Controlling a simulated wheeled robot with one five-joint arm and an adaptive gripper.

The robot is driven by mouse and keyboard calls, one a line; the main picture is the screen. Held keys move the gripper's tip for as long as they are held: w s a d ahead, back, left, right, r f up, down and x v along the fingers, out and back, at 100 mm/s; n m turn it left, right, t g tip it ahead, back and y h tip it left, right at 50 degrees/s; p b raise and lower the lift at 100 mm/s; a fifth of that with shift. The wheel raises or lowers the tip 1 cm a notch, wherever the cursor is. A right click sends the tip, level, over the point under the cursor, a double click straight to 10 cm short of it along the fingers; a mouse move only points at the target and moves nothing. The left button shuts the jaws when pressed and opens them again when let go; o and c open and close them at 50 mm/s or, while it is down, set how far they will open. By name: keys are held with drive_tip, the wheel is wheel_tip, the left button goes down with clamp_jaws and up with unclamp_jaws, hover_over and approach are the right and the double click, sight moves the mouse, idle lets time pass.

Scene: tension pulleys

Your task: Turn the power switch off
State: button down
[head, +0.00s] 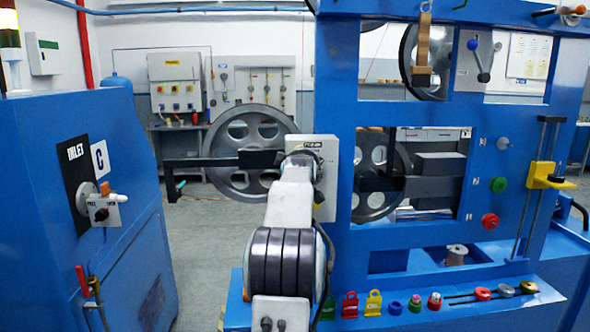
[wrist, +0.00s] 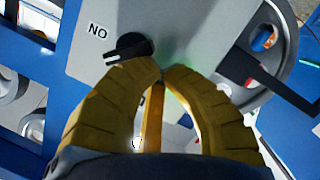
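The power switch is a black rotary knob (wrist: 129,47) on a grey plate (wrist: 185,28). In the wrist view its pale mark points left and slightly down, and a label reading "NO" (wrist: 97,30) is at its upper left. My gripper (wrist: 160,76) has yellow fingers with the tips together, just below and right of the knob. I cannot tell whether they touch it. In the head view the grey switch plate (head: 325,205) is on the blue frame, and my arm hides the knob and most of my gripper.
A large grey pulley wheel (head: 235,125) with a dark bar is left of the plate, and another (head: 375,205) is behind the blue frame (head: 340,90). A blue cabinet (head: 40,220) stands at the left. Padlocks (head: 373,303) line the ledge. The floor between is clear.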

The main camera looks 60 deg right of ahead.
drive_tip(key=shift+f+b, duration=0.3)
drive_tip(key=shift+f, duration=0.15)
drive_tip(key=shift+s+f, duration=0.1)
drive_tip(key=shift+f+b, duration=0.65)
drive_tip(key=shift+b, duration=0.15)
drive_tip(key=shift+s+d+f+b, duration=0.15)
drive_tip(key=shift+f+b, duration=0.25)
idle(0.3)
